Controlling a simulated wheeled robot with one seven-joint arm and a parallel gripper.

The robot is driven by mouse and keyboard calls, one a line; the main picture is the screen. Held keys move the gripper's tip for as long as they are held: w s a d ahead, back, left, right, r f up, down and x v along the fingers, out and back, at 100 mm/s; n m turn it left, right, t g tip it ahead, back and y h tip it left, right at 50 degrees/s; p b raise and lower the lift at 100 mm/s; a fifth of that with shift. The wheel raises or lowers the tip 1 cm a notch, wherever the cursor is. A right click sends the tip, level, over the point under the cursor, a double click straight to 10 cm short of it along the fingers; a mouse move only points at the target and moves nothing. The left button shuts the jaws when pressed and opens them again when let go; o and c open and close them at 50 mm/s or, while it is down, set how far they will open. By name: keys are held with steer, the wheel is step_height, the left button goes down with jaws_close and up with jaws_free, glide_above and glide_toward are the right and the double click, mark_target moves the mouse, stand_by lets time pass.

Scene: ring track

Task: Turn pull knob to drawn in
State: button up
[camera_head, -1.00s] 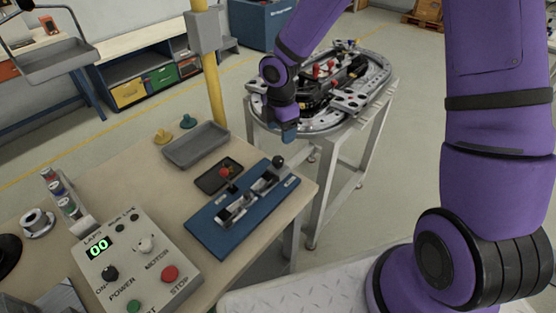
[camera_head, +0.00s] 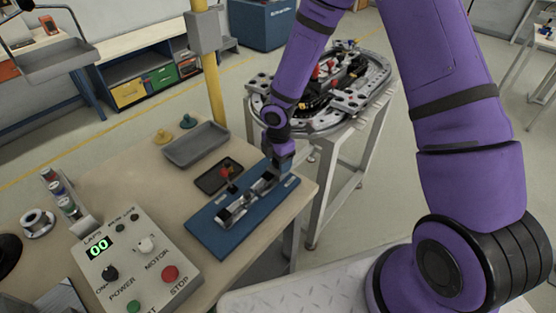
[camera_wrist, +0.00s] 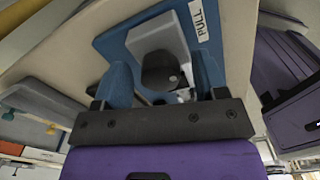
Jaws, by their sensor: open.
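The pull knob (camera_wrist: 160,70) is a black round knob in front of a grey block in the wrist view, near a white label reading "PULL" (camera_wrist: 198,21). It is mounted on the blue board (camera_head: 210,233) on the table. My gripper (camera_head: 283,166) is lowered at the far right end of that board and hides the knob in the head view. In the wrist view my gripper's two blue fingers (camera_wrist: 163,83) are apart, one on each side of the knob. I see no clear contact with it.
A black tray with a red-topped part (camera_head: 226,171) lies beside the board. A grey tray (camera_head: 196,146) and a control box (camera_head: 135,262) with knobs and buttons share the table. The ring track (camera_head: 375,88) stands on its own frame behind.

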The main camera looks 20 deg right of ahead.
steer(key=shift+f, duration=0.15)
steer(key=c, duration=0.9)
steer(key=shift+c, duration=0.2)
